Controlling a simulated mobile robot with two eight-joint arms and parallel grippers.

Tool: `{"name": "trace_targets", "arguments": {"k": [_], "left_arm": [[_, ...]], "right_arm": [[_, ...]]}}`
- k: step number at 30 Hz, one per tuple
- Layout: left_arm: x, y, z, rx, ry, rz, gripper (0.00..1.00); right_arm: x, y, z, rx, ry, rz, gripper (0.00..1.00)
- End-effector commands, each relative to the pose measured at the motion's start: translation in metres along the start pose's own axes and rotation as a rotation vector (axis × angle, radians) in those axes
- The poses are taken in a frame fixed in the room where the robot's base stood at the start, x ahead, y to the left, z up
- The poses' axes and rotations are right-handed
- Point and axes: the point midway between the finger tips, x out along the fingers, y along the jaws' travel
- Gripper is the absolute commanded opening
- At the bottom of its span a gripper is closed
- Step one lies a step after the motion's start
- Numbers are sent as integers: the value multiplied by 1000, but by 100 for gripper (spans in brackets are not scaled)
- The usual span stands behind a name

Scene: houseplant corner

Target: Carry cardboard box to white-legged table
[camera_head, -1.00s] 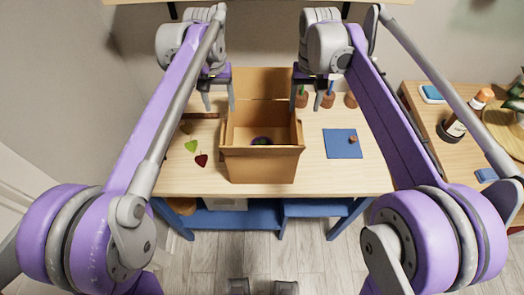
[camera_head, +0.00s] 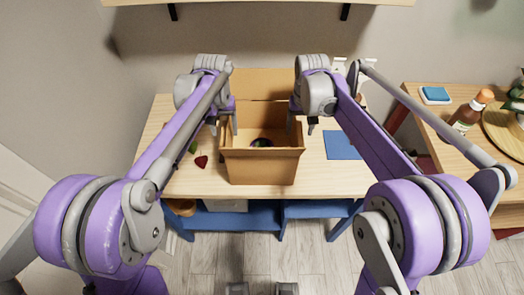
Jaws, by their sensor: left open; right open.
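The open cardboard box (camera_head: 261,167) stands upright on a blue-legged wooden table (camera_head: 330,180), its back flap raised. A dark round thing (camera_head: 261,142) lies inside it. My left gripper (camera_head: 223,121) is open at the box's left wall, with one finger outside and the other apparently inside. My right gripper (camera_head: 302,122) is open at the right wall in the same way. I cannot tell whether the fingers touch the cardboard.
A blue mat (camera_head: 341,146) lies right of the box and a dark red leaf shape (camera_head: 201,161) left of it. The right table holds a blue-and-white block (camera_head: 435,95), a brown bottle (camera_head: 466,117) and a round wooden tray (camera_head: 497,130). Bare floor (camera_head: 305,255) shows in front.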

Motion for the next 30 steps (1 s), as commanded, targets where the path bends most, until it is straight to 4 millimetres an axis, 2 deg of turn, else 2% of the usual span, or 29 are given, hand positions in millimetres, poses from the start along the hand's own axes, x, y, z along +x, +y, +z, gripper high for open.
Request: {"name": "trace_targets", "arguments": {"k": [10, 11, 21, 22, 30], "left_arm": [[4, 0, 0, 0, 0, 0, 68], [4, 0, 0, 0, 0, 0, 64], [4, 0, 0, 0, 0, 0, 3], [4, 0, 0, 0, 0, 0, 0], [3, 0, 0, 0, 0, 0, 0]], "right_arm": [[4, 0, 0, 0, 0, 0, 68], [4, 0, 0, 0, 0, 0, 64], [4, 0, 0, 0, 0, 0, 3], [3, 0, 0, 0, 0, 0, 0], [3, 0, 0, 0, 0, 0, 0]]}}
